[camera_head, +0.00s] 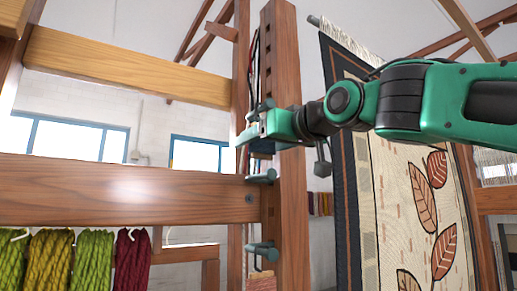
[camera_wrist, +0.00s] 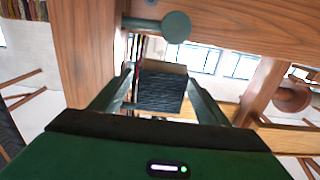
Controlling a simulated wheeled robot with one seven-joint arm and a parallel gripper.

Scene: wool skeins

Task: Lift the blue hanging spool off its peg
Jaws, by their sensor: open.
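The blue spool (camera_wrist: 160,96) is a dark, thread-wound block with a wooden end, seen between my fingers in the wrist view. I cannot make it out clearly in the head view, where my gripper covers that area. My gripper (camera_head: 250,142) is at the wooden post, with its jaws open. In the wrist view the fingers (camera_wrist: 158,88) stand on either side of the spool; whether they touch it is unclear. A grey-green peg with a round end (camera_wrist: 175,27) sticks out near the spool. How the spool hangs on its peg is hidden.
The wooden post (camera_head: 284,110) carries more pegs, one of them below my gripper (camera_head: 262,248). A beam (camera_head: 120,190) runs left, with green, mustard and dark red skeins (camera_head: 72,262) under it. A leaf-patterned rug (camera_head: 405,190) hangs to the right, behind my arm.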

